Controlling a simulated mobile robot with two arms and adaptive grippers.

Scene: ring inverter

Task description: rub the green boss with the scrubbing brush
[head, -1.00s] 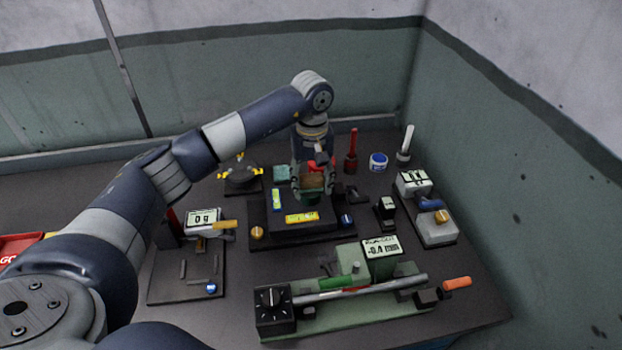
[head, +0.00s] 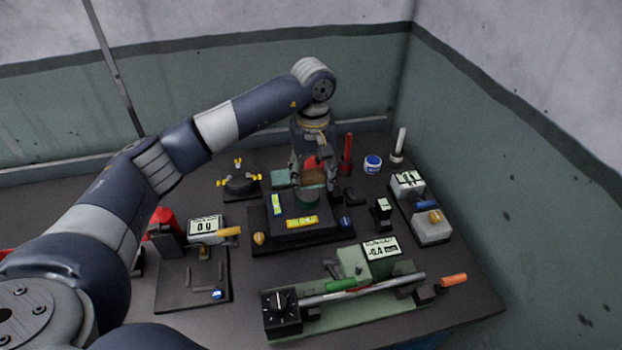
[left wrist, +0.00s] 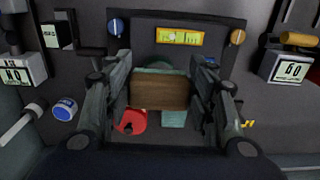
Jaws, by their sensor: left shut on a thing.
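My left gripper (head: 314,178) is shut on the scrubbing brush (head: 313,174), a brown wooden block. In the left wrist view the brush (left wrist: 160,92) lies crosswise between the two fingers. The green boss (head: 307,197) stands on a dark fixture (head: 262,218) just below and in front of the brush. In the left wrist view only the boss's edge (left wrist: 160,64) shows past the brush; the rest is hidden. I cannot tell whether brush and boss touch. My right gripper is not in view.
A teal block (head: 281,178) and a red object (head: 310,161) sit behind the fixture. A red post (head: 347,150), a blue-and-white jar (head: 373,163) and a device with a display (head: 407,183) stand to the right. A green bench device (head: 355,295) lies in front.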

